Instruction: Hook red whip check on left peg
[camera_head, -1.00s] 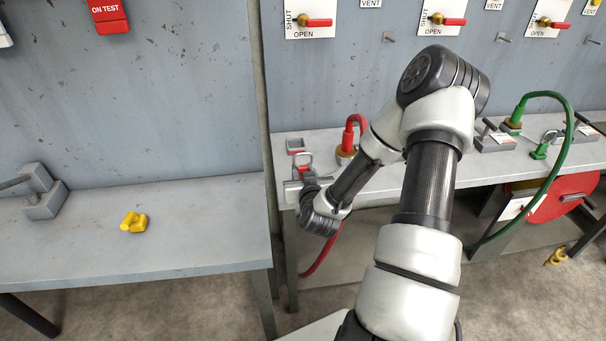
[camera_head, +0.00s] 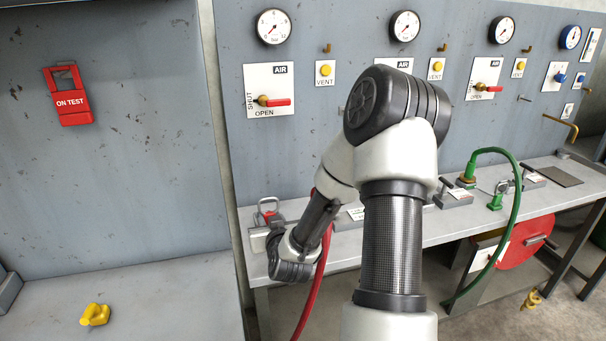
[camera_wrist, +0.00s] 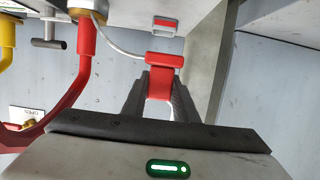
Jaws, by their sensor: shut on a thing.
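My gripper (camera_head: 266,232) is low over the left end of the right-hand bench. In the wrist view its jaws (camera_wrist: 160,98) are shut on the red whip check (camera_wrist: 163,72). A thin pale cable runs from the whip check to a brass fitting (camera_wrist: 90,8) at the red hose (camera_wrist: 80,70). In the head view the whip check (camera_head: 267,217) shows small, with a grey loop above it. The left peg is mostly hidden behind my elbow in the head view. Another peg (camera_head: 524,98) sticks out from the panel to the right.
The panel carries gauges (camera_head: 404,26), red-handled valves (camera_head: 270,101) and vent buttons (camera_head: 325,70). The red hose (camera_head: 315,285) hangs beside my forearm. A green hose (camera_head: 517,195) loops at right. A yellow piece (camera_head: 95,314) lies on the left bench. The wall above my gripper looks clear.

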